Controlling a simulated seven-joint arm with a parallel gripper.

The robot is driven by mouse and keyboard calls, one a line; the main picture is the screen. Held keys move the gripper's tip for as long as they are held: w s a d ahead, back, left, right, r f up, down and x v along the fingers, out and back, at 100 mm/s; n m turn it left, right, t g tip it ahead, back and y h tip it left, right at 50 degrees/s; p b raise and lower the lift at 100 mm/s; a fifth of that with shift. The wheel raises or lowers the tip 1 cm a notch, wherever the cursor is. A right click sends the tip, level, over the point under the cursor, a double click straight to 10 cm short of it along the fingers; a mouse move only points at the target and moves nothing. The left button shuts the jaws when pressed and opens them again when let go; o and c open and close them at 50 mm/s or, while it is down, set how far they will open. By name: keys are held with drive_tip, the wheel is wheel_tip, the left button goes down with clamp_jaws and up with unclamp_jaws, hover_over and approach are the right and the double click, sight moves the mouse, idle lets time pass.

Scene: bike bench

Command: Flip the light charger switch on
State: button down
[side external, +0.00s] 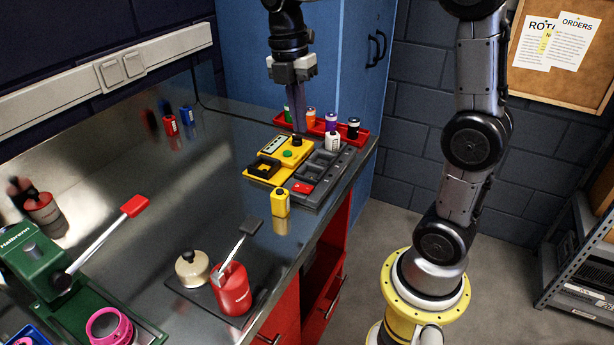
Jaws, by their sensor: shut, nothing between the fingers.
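The dark grey charger (325,177) lies near the bench's right edge, with empty-looking slots. A small red switch (303,187) sits at its near end; I cannot tell which way it is tipped. My gripper (299,127) points down above the far end of the yellow device, its fingers shut and empty. It is apart from the red switch, farther back and higher. I cannot tell whether the fingertips touch anything behind the device.
A yellow device (284,154) with a green button adjoins the charger. A red tray (365,137) with several small cylinders stands behind. A yellow cylinder (280,203) stands in front. The bench middle is clear.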

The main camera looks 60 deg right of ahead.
sight(309, 189)
drive_tip(key=f, duration=0.4)
drive_tip(key=s+f, duration=0.1)
drive_tip(key=f, duration=0.9)
drive_tip(key=shift+s, duration=0.4)
drive_tip(key=shift+s+f, duration=0.1)
drive_tip(key=shift+f, duration=0.05)
drive_tip(key=shift+w+r, duration=0.25)
drive_tip(key=shift+w, duration=0.6)
